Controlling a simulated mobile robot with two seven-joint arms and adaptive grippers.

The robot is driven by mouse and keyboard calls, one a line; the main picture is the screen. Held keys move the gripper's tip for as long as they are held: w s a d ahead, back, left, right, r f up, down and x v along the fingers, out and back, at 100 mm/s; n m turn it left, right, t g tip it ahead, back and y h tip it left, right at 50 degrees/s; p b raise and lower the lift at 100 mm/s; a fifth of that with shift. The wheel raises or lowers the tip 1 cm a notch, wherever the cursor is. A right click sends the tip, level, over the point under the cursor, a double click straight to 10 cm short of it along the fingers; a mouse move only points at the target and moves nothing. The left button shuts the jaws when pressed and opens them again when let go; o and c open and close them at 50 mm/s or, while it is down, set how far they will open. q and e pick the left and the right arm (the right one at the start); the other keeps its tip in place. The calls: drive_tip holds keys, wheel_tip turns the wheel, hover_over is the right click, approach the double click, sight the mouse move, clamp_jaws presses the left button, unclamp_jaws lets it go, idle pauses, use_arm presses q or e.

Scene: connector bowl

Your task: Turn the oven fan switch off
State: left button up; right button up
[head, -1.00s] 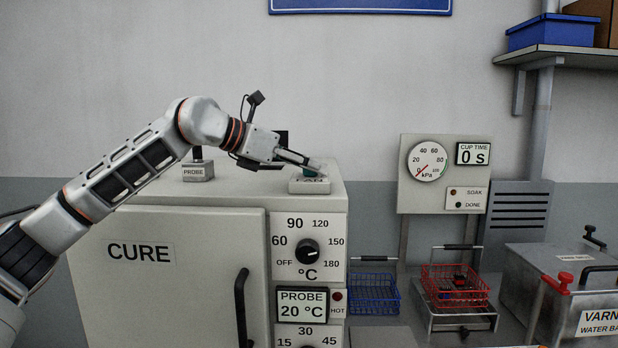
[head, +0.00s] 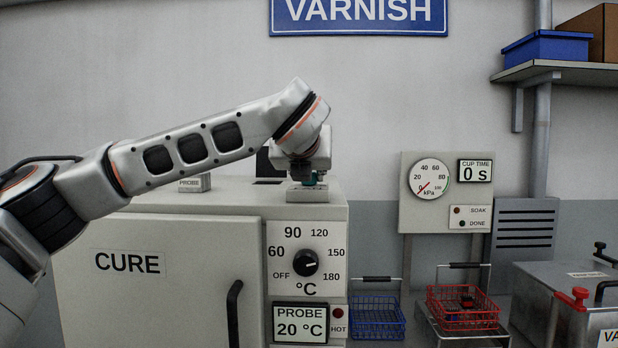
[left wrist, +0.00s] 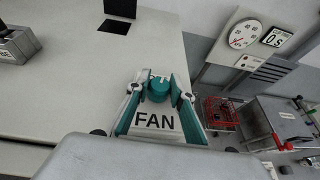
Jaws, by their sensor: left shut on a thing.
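The fan switch (left wrist: 157,92) is a small teal knob on a pale box labelled FAN (left wrist: 155,121). The box stands on the top of the white cure oven (head: 240,212), near its right front corner, and also shows in the head view (head: 308,196). My left gripper (left wrist: 158,90) points down from above, with a finger on each side of the knob, shut on it. In the head view, my left gripper (head: 308,180) hides most of the knob. Which setting the switch is at cannot be told. My right gripper is not in view.
A probe box (head: 194,184) stands on the oven top to the left, partly behind my arm. The oven front has a temperature dial (head: 306,263) and a probe display reading 20 °C (head: 300,323). Wire baskets (head: 462,309) and a gauge panel (head: 446,192) are at the right.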

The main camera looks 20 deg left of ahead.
use_arm(q)
drive_tip(key=shift+n+g+y, duration=0.6)
drive_tip(key=shift+n+y, duration=0.9)
drive_tip(key=shift+y, duration=0.2)
drive_tip(key=shift+f, duration=0.1)
drive_tip(key=o, duration=1.1)
drive_tip(key=shift+o, duration=0.2)
drive_tip(key=shift+d, duration=0.1)
drive_tip(key=v, duration=1.2)
